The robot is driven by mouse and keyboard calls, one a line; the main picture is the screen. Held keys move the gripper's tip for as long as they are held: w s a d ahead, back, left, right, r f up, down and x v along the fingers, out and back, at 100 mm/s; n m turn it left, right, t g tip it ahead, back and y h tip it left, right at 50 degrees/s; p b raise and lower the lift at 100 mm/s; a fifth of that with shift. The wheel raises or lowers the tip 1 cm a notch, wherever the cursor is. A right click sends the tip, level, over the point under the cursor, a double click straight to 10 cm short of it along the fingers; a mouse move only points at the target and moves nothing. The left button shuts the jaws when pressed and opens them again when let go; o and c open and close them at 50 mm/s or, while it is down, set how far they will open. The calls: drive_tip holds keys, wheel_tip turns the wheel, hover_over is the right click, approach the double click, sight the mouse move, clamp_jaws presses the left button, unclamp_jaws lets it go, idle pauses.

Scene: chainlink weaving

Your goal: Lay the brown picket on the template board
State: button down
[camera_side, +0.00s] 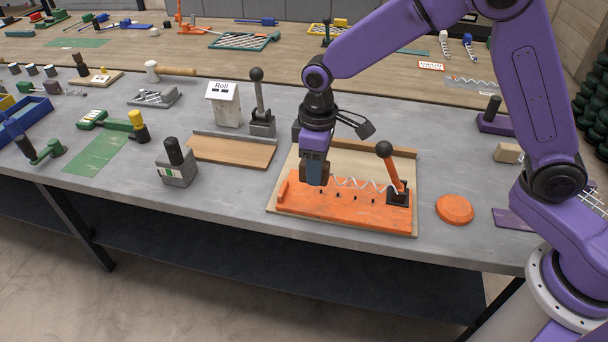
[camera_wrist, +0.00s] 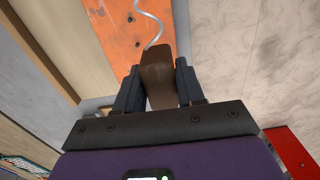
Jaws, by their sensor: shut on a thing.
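The brown picket shows in the wrist view as a brown tab (camera_wrist: 157,68) with a silvery zigzag wire (camera_wrist: 150,22) running from its far end. My gripper (camera_side: 314,182) is shut on the brown tab, one dark finger on each side in the wrist view (camera_wrist: 158,80). In the side view the zigzag wire (camera_side: 362,185) extends right from my gripper, over the orange template board (camera_side: 335,208), toward the lever's black base. I cannot tell whether the wire touches the board. The tab is hidden behind my fingers in the side view.
A lever with an orange handle (camera_side: 391,170) and black base stands at the board's right end. Several small dark pegs (camera_side: 346,198) stand on the board. An orange disc (camera_side: 454,209) lies to the right. A wooden plate (camera_side: 231,152) and a grey block (camera_side: 177,172) are left.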

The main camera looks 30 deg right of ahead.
drive_tip(key=s+d+r, duration=0.5)
drive_tip(key=s+r, duration=0.4)
drive_tip(key=r, duration=0.2)
drive_tip(key=w+d, duration=0.3)
drive_tip(key=w, duration=0.8)
drive_tip(key=w+d, duration=0.4)
drive_tip(key=w, duration=0.7)
wheel_tip(320, 180, down, 11)
drive_tip(key=shift+d+f, duration=0.1)
drive_tip(key=shift+f, duration=3.85)
drive_tip(key=shift+f, duration=0.6)
